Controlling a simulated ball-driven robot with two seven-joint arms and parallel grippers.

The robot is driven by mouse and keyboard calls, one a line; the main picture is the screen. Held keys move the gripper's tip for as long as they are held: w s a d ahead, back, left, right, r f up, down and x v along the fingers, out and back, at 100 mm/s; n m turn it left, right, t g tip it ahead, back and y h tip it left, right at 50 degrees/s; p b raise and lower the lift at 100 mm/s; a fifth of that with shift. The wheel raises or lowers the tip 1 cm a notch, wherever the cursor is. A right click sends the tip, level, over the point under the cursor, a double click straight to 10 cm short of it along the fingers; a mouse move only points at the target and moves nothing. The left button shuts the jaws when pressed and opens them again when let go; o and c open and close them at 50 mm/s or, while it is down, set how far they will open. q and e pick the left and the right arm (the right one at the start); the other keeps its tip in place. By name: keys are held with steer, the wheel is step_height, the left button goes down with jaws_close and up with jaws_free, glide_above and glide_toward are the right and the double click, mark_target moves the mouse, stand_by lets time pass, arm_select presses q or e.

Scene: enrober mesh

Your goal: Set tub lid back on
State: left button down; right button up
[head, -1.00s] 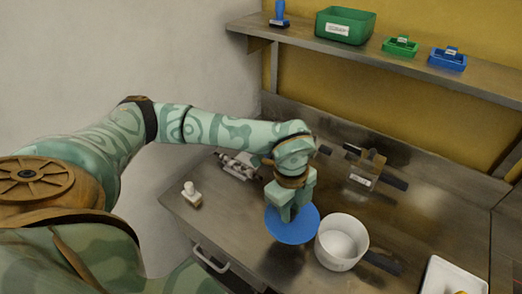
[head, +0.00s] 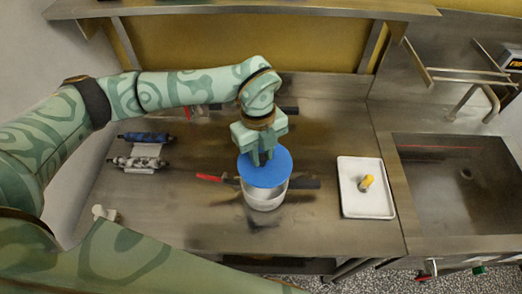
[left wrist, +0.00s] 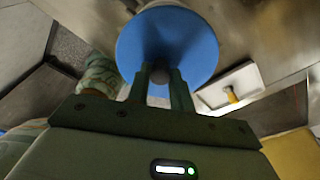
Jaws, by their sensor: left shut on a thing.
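The blue round lid (head: 265,168) is over the white tub (head: 264,195) on the steel counter. It covers most of the tub's opening in the head view; I cannot tell whether it touches the rim. My left gripper (head: 262,158) points down and is shut on the lid's knob. In the left wrist view the lid (left wrist: 190,45) lies beyond the two fingers (left wrist: 160,88), with a grey knob (left wrist: 160,75) between them. A white part of the tub (left wrist: 170,4) shows past the lid's edge. My right gripper is not in view.
A white tray (head: 352,205) with a yellow-topped item (head: 366,182) is to the right. Rollers (head: 140,162) and a small white object (head: 103,213) are at left. A sink (head: 460,190) is far right.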

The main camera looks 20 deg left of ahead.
mark_target(262, 168)
arm_select(q)
step_height(262, 168, down, 2)
steer(key=shift+b, duration=0.6)
steer(key=shift+f+b, duration=0.85)
steer(key=shift+f, duration=0.75)
steer(key=shift+f+b, duration=0.3)
steer(key=shift+f, duration=0.25)
steer(key=shift+f, duration=0.55)
steer(key=c, duration=1.1)
jaws_free()
steer(key=shift+c, duration=0.2)
